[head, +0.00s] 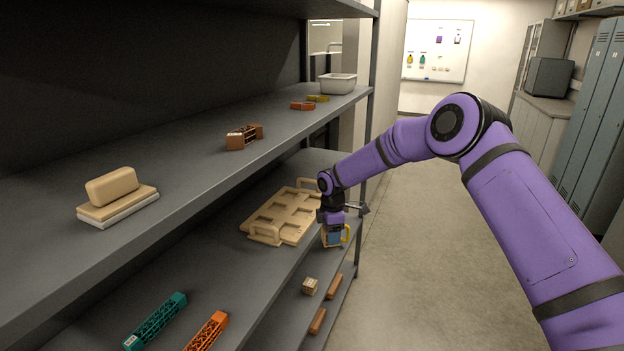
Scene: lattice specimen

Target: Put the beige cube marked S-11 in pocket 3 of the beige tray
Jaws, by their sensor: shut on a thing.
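My gripper (334,228) points down just right of the tray, near the shelf edge. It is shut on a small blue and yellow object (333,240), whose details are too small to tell. A small beige cube (310,287) with a dark mark sits on the lowest shelf, below and left of my gripper and apart from it; its marking is unreadable. The beige tray (262,239) lies on the middle shelf, with raised handles at its near and far ends and several pockets that look empty. Pocket numbers cannot be read.
Two brown bars (334,287) lie beside the cube. A teal lattice bar (156,321) and an orange one (207,333) lie nearer on the middle shelf. The upper shelf (190,187) overhangs, bearing a beige block, brown piece and white bin (337,87). The aisle floor (410,270) is clear.

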